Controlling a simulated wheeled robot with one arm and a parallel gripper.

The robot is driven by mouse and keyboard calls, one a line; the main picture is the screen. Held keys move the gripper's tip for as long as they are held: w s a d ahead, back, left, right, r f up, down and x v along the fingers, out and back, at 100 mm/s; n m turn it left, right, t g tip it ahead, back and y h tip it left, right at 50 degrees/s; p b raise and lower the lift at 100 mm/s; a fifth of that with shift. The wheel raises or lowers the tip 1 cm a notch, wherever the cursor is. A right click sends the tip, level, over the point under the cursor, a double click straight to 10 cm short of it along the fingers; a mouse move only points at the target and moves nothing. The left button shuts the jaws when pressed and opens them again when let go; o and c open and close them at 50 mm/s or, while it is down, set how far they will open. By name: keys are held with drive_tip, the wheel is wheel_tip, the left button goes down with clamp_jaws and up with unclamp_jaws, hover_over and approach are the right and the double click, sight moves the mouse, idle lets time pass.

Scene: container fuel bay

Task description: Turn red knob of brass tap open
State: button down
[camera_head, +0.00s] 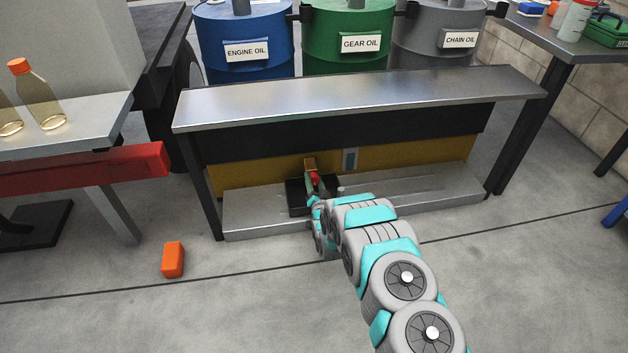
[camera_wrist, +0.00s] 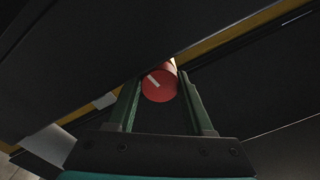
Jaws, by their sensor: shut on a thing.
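The red knob (camera_wrist: 159,84) shows in the wrist view as a round red face with a white mark running diagonally. My gripper (camera_wrist: 160,88) has its two green fingers on either side of the knob, shut on it. In the head view the red knob (camera_head: 314,179) is a small spot between the fingers of my gripper (camera_head: 313,182), under the steel bench. The brass tap (camera_head: 309,162) shows as a small brass block above the knob, on the yellow panel. Most of the tap is hidden by the fingers and knob.
The steel bench top (camera_head: 350,95) overhangs the tap. A black tray (camera_head: 296,196) lies below on the low steel shelf (camera_head: 440,198). An orange object (camera_head: 173,260) lies on the floor at left. Blue, green and grey drums stand behind the bench.

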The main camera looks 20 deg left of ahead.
drive_tip(key=n, duration=0.4)
drive_tip(key=shift+r+p, duration=0.1)
drive_tip(key=shift+p, duration=0.25)
drive_tip(key=n, duration=0.4)
drive_tip(key=n+b, duration=0.1)
drive_tip(key=n, duration=0.3)
drive_tip(key=shift+n+b, duration=0.5)
drive_tip(key=shift+n, duration=1.3)
drive_tip(key=shift+n, duration=0.3)
drive_tip(key=shift+c, duration=1.4)
unclamp_jaws()
drive_tip(key=shift+s, duration=0.15)
